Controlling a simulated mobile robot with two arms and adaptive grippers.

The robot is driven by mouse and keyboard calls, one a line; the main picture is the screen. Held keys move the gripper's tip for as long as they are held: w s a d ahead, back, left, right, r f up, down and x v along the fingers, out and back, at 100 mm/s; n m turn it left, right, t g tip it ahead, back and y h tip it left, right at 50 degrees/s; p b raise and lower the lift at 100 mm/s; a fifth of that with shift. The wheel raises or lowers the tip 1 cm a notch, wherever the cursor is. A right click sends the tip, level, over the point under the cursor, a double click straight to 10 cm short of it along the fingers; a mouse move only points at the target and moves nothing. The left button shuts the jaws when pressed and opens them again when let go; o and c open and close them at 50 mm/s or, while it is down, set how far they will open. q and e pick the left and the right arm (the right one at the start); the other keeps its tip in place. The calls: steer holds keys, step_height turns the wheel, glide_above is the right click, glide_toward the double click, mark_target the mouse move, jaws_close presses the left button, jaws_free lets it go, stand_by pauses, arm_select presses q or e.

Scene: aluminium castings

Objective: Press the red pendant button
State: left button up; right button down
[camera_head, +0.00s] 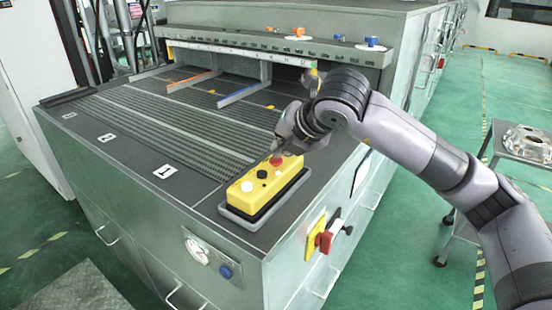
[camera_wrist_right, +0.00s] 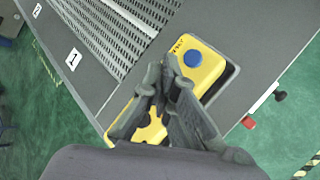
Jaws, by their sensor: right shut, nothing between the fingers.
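The yellow pendant (camera_head: 257,198) lies in a dark tray at the machine's front corner, with a pale button, dark buttons and the red button (camera_head: 276,160) on top. My right gripper (camera_head: 279,150) is shut and empty, its fingertips right by the red button at the pendant's far end. I cannot tell whether they touch it. In the right wrist view the shut fingers (camera_wrist_right: 163,78) lie across the pendant (camera_wrist_right: 207,72). They hide much of its top; a blue button (camera_wrist_right: 193,58) shows past them, and the red button does not show. My left gripper is not in view.
A slatted bed (camera_head: 150,120) with number labels fills the machine top left of the pendant. A red switch handle (camera_head: 325,241) juts from the side below it. A gauge (camera_head: 197,250) sits on the front. A metal casting (camera_head: 527,142) rests on a stand at right.

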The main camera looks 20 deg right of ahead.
mark_target(280, 159)
steer(key=shift+r, duration=0.55)
steer(key=shift+r+p, duration=1.25)
steer(key=shift+r, duration=1.3)
